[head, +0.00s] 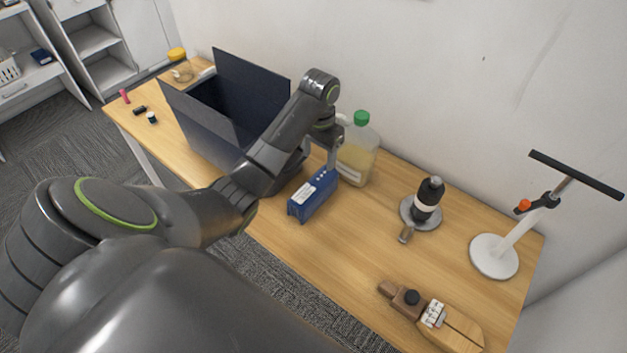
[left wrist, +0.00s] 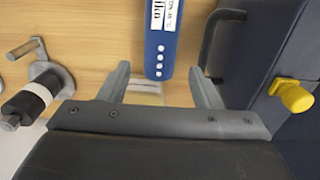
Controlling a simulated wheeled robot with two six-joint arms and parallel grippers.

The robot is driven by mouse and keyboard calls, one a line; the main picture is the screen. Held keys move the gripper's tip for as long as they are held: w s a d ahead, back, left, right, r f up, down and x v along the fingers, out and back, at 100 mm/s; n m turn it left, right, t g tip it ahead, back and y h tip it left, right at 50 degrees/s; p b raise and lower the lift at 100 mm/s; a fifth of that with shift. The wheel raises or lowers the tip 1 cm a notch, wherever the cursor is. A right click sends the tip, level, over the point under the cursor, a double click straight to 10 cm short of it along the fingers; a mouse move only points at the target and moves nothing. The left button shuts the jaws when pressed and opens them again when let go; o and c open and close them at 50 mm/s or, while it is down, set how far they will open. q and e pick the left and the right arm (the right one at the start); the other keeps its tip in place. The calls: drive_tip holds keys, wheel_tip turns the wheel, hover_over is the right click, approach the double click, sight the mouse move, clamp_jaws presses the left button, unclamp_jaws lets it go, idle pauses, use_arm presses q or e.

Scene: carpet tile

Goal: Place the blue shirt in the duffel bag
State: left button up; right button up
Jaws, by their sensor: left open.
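No blue shirt and no duffel bag can be made out in either view. The blue object on the table is a boxy device (head: 313,196) with white labels. It also shows in the left wrist view (left wrist: 160,40), just beyond and between the fingertips. My left gripper (head: 331,155) is above the table, by the far end of the blue device and in front of the jug. Its fingers are apart with nothing held between them in the left wrist view (left wrist: 160,88). My right gripper is not in view.
A large dark open case (head: 215,125) stands left of the gripper. A green-capped jug (head: 358,155) is behind it. The table's middle front is clear.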

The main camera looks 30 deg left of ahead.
use_arm(q)
drive_tip(key=b, duration=0.2)
hover_over(318, 179)
wheel_tip(318, 179, down, 4)
drive_tip(key=shift+s+d+f, duration=0.1)
drive_tip(key=shift+s+f, duration=0.05)
drive_tip(key=shift+f, duration=0.4)
wheel_tip(318, 179, down, 5)
drive_tip(key=shift+r+p, duration=0.1)
drive_tip(key=shift+p, duration=0.7)
drive_tip(key=shift+f, duration=0.6)
drive_tip(key=shift+r, duration=0.1)
drive_tip(key=c, duration=0.8)
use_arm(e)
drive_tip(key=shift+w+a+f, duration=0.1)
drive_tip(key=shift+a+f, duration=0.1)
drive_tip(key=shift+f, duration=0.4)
